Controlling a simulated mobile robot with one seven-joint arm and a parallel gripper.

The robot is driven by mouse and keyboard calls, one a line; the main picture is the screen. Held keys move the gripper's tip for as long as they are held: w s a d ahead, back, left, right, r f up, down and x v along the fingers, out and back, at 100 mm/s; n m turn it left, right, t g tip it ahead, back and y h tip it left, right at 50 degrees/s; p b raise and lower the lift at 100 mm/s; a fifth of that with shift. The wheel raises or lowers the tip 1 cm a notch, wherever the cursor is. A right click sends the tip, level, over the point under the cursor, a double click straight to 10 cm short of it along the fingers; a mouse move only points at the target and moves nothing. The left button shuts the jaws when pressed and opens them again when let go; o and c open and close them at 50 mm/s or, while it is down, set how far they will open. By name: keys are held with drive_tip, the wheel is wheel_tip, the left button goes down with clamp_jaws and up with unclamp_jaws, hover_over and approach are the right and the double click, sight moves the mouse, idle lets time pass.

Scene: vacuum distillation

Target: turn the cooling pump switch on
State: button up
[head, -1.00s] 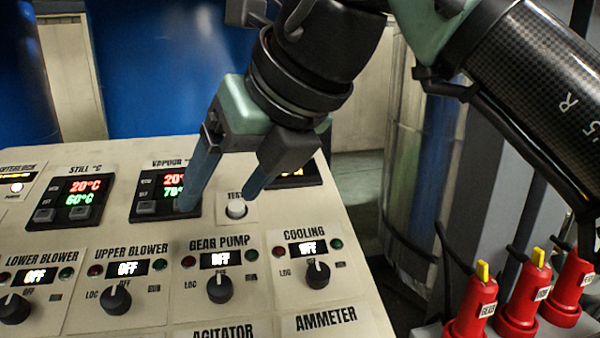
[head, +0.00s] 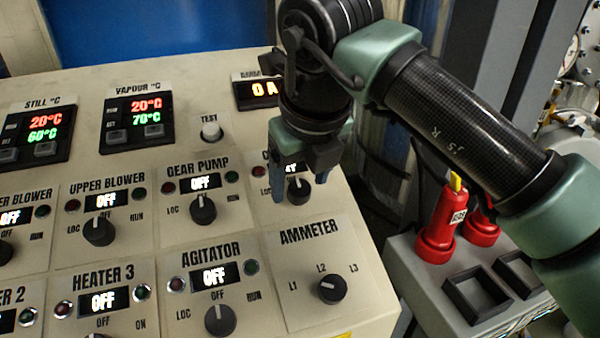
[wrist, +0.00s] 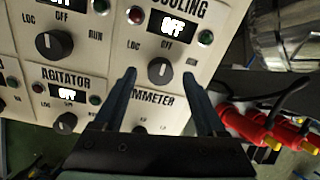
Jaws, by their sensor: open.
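The cooling pump switch is a black rotary knob (head: 298,190) on the cream control panel (head: 345,265). In the wrist view the cooling knob (wrist: 161,71) shows with LOC to its left, OFF above and RUN to its right. Its pointer mark is toward OFF, and the display (wrist: 172,28) above reads OFF. My gripper (head: 300,195) is open, with its fingers on either side of the knob in the head view. In the wrist view my gripper (wrist: 160,75) has the knob between its fingertips; I cannot tell whether they touch it. The head view partly hides the cooling label and display.
The gear pump knob (head: 203,209) is left of the cooling knob, the agitator knob (head: 220,319) lower left, and the ammeter knob (head: 332,289) below. Red plugs (head: 442,220) stand on a grey box (head: 420,270) right of the panel.

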drive_tip(key=shift+w+a+f, duration=0.1)
drive_tip(key=shift+w+f, duration=0.2)
drive_tip(key=shift+f, duration=0.35)
clamp_jaws()
